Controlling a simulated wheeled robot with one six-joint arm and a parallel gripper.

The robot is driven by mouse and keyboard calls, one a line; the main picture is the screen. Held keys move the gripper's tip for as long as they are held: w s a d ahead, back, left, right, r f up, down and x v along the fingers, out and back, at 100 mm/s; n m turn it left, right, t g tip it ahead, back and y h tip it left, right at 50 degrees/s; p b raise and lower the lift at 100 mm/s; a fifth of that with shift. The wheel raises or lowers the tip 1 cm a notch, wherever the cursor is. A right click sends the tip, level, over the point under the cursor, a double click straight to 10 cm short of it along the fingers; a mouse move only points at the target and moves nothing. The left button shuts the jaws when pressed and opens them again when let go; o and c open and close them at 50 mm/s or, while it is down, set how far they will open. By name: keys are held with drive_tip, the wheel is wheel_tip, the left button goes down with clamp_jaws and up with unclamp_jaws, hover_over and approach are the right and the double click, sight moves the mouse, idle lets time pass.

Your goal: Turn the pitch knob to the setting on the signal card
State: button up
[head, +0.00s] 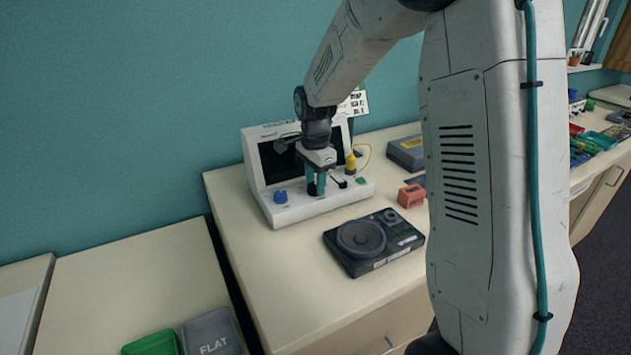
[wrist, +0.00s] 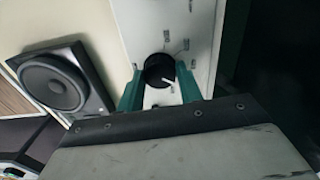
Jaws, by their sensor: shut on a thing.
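A white console (head: 290,212) with a dark screen stands on the bench against the wall. In the wrist view, a round black knob (wrist: 158,66) with a white pointer line sits on the white panel, with small marks around it. My gripper (head: 316,187) is down at the console's front panel. In the wrist view, its teal fingers (wrist: 160,80) are on both sides of the black knob, shut on it. The pointer slants toward the lower right there. A white card (head: 359,103) with black print shows behind the arm, partly hidden; I cannot read it.
A blue knob (head: 280,197) and a green button (head: 361,181) flank my gripper on the console. A black speaker unit (head: 374,243) lies in front. A red block (head: 411,196) and a grey case (head: 406,153) are to the right.

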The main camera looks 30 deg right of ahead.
sight(315, 185)
idle(0.3)
drive_tip(key=o, duration=1)
drive_tip(key=shift+r, duration=0.1)
wheel_tip(315, 185, up, 8)
drive_tip(key=shift+f, duration=0.15)
drive_tip(key=shift+s+f+n, duration=0.15)
drive_tip(key=shift+s+n, duration=0.1)
drive_tip(key=shift+n, duration=0.55)
drive_tip(key=s+a+r+n, duration=0.2)
drive_tip(key=s+n, duration=0.3)
drive_tip(key=s, duration=0.6)
drive_tip(key=s+a+r+n+t, duration=0.1)
drive_tip(key=s+n, duration=0.4)
drive_tip(key=s, duration=0.5)
drive_tip(key=s+a+r+n, duration=0.2)
drive_tip(key=s+n, duration=0.3)
drive_tip(key=s, duration=0.6)
drive_tip(key=shift+s+a+r, duration=0.3)
drive_tip(key=shift+a+r, duration=0.1)
drive_tip(key=shift+a, duration=0.25)
